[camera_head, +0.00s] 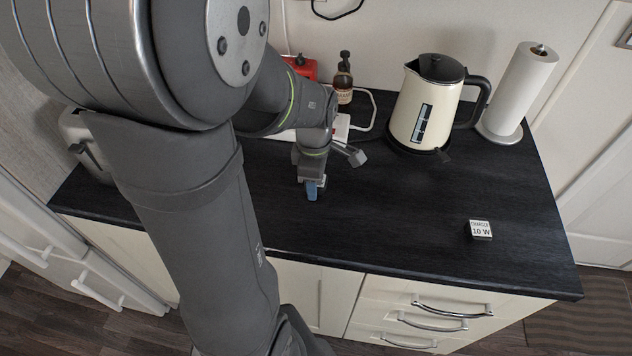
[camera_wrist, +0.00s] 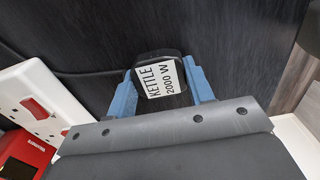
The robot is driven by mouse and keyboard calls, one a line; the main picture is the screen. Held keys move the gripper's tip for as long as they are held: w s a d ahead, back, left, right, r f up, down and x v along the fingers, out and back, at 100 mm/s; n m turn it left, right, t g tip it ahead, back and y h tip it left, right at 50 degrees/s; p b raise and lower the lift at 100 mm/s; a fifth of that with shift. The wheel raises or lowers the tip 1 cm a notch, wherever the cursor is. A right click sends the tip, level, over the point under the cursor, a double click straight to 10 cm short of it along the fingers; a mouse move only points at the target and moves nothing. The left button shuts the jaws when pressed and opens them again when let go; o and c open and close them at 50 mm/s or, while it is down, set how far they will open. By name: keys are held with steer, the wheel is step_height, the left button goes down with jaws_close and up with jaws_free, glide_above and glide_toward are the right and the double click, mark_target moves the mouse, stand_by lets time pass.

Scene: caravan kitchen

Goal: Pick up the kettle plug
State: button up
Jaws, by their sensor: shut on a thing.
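The kettle plug (camera_wrist: 157,82) is black with a white label reading "KETTLE 2000 W". In the wrist view it sits between the two blue fingertips of my gripper (camera_wrist: 160,90), which are shut on its sides. In the head view my gripper (camera_head: 312,189) is low over the black worktop, left of the kettle, and the plug is hidden there. I cannot tell whether the plug touches the worktop. The cream kettle (camera_head: 427,105) with a black lid and handle stands on its base at the back.
A white socket strip (camera_wrist: 40,103) with red switches lies beside my gripper. A red box (camera_wrist: 22,158) is near it. A charger plug labelled "10 W" (camera_head: 480,230), a paper towel roll (camera_head: 520,90) and a brown bottle (camera_head: 343,80) stand on the worktop (camera_head: 400,210). Its front middle is clear.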

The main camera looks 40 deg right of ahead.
steer(key=shift+r, duration=0.1)
steer(key=shift+r, duration=0.6)
step_height(320, 180, up, 3)
steer(key=shift+r, duration=0.1)
steer(key=s+d+r, duration=0.2)
steer(key=s+r, duration=0.4)
steer(key=s, duration=0.5)
steer(key=w+d, duration=0.3)
steer(key=w, duration=0.7)
steer(key=w+d+r, duration=0.1)
steer(key=w+d, duration=0.2)
steer(key=w, duration=0.7)
steer(key=w+d, duration=0.3)
steer(key=w, duration=0.7)
steer(key=shift+w+a+f, duration=0.1)
steer(key=shift+a+f, duration=0.05)
steer(key=shift+f, duration=3.35)
steer(key=shift+f, duration=0.6)
